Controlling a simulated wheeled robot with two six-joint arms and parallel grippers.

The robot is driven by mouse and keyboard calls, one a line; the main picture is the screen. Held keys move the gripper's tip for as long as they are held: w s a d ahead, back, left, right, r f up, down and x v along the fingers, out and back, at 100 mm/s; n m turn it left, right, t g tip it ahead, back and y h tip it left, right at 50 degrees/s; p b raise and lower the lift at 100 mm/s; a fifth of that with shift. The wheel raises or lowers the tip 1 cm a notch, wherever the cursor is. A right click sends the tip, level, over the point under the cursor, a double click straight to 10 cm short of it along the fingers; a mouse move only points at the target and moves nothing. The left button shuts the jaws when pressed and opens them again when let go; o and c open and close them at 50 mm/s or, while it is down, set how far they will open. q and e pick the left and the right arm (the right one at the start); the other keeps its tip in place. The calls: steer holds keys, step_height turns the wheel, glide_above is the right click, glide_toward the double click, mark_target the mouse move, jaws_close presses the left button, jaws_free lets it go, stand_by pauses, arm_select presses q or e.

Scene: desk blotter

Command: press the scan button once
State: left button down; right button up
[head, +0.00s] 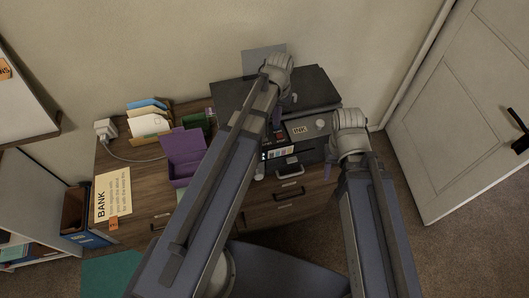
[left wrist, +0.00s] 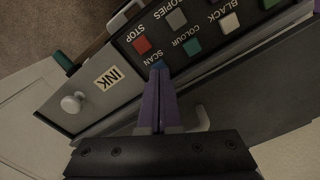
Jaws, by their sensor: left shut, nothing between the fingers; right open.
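The printer's control panel (left wrist: 210,35) fills the upper part of the left wrist view, with its labels upside down. The blue scan button (left wrist: 159,65) lies by the SCAN label, mostly covered by my fingertips. My left gripper (left wrist: 160,78) is shut and empty, its purple fingers over that button. I cannot tell whether they touch it. In the head view, the black printer (head: 318,88) stands on the desk and my left arm hides part of its front. My right gripper (head: 327,172) is open beside the desk front, mostly hidden by its own arm.
A red stop button (left wrist: 141,45), a grey copies button (left wrist: 176,20), a green colour button (left wrist: 192,46) and a white black-copy button (left wrist: 229,22) sit close around. An INK door (left wrist: 105,85) with a knob adjoins the panel. A purple box (head: 184,153) stands left.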

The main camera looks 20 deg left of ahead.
arm_select(q)
steer(key=shift+r+p, duration=2.4)
steer(key=shift+r, duration=0.4)
steer(key=shift+f, duration=0.1)
